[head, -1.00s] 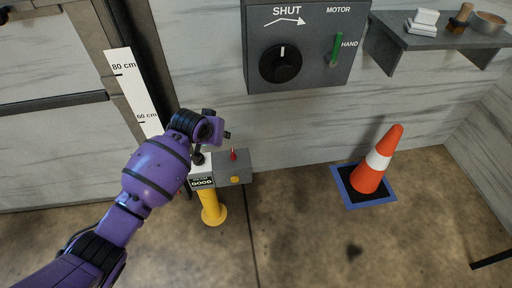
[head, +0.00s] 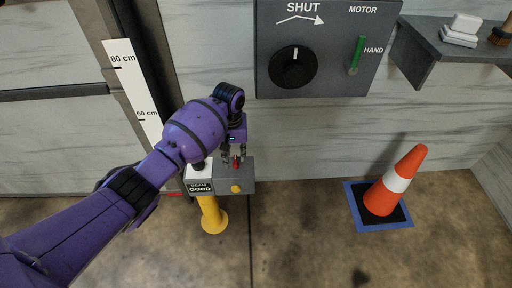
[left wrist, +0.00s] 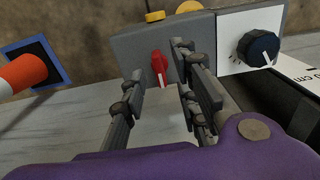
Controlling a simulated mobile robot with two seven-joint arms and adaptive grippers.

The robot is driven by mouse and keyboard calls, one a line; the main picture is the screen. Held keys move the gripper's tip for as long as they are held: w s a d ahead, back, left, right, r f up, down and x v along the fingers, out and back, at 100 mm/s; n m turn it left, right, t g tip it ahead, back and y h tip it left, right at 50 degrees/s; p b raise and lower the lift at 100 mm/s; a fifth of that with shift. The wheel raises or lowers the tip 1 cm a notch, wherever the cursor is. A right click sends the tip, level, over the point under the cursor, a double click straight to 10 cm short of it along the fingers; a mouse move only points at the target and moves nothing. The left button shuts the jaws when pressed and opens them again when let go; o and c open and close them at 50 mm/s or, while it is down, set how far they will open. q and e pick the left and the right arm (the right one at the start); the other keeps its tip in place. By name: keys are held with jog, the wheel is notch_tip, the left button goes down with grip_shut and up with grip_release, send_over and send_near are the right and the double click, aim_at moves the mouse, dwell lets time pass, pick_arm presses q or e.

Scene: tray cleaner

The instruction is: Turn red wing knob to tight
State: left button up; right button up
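The red wing knob (head: 236,164) is on the face of a grey box (head: 218,177) on a yellow post. In the left wrist view the knob (left wrist: 159,65) shows a white pointer mark toward the bottom of the picture. My left gripper (head: 234,153) is right at the knob, fingers pointing at the box. In the left wrist view its fingers (left wrist: 160,72) stand apart with the knob visible between them. I cannot tell how deep the knob sits between the fingertips; no contact shows. My right gripper is out of view.
A black knob (left wrist: 262,46) on a white panel and a yellow button (head: 236,188) flank the red knob. Above is a grey motor panel with a black dial (head: 293,67) and green lever (head: 357,55).

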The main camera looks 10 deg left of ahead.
pick_arm(q)
notch_tip(320, 180, down, 2)
jog(key=c, duration=0.6)
grip_shut()
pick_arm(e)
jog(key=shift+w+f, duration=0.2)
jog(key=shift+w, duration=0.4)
